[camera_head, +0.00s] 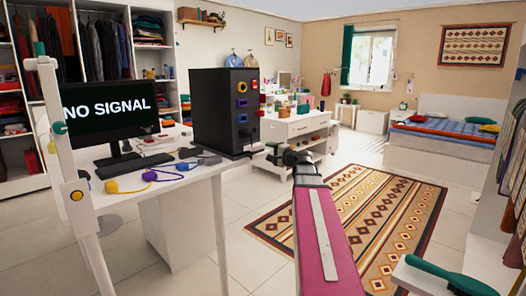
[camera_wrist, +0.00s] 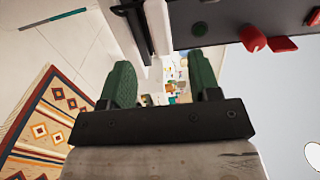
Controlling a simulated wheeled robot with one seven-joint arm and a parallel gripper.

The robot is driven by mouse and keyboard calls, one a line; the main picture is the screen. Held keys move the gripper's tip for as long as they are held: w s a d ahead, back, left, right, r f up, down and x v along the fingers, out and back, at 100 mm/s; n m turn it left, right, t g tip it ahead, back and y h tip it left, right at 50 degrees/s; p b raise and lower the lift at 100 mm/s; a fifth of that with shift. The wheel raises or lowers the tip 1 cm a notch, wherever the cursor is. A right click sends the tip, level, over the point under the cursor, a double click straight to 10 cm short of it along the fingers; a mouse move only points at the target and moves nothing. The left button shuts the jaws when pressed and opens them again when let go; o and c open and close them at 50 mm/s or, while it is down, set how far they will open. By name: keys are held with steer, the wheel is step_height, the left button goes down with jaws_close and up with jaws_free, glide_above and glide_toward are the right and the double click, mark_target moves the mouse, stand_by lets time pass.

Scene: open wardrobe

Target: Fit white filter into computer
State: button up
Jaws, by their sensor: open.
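The computer is a black tower (camera_head: 208,112) on the white desk, with coloured sockets and small parts on its side facing right. Its dark side is also at the top right of the wrist view (camera_wrist: 235,18), with a red knob (camera_wrist: 252,39) and a red block. My gripper (camera_head: 272,150) is just right of the tower's lower front corner. In the wrist view my gripper (camera_wrist: 163,80) has its two green fingers apart, with nothing seen held between them. I cannot pick out a white filter in either view.
The white desk (camera_head: 180,206) holds a monitor (camera_head: 106,106) reading NO SIGNAL, a keyboard and coloured cables with plugs (camera_head: 150,176). A white table (camera_head: 300,125) with small objects stands behind my gripper. A patterned rug (camera_head: 370,215) lies on open floor at right.

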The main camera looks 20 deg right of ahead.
steer(key=shift+v, duration=1)
steer(key=s+a+f+n+g+h, duration=0.1)
steer(key=s+a+f+n+g, duration=0.25)
steer(key=a+f, duration=0.45)
steer(key=s+a+f+n+g, duration=0.25)
steer(key=a+f+g, duration=0.25)
steer(key=f, duration=0.7)
steer(key=s+a+f+n+g+h, duration=0.3)
steer(key=s+f+n+g+h, duration=0.3)
steer(key=s+f, duration=1.1)
steer(key=shift+a+f+g+h, duration=0.2)
steer(key=shift+f+g+h, duration=0.35)
steer(key=shift+h, duration=0.45)
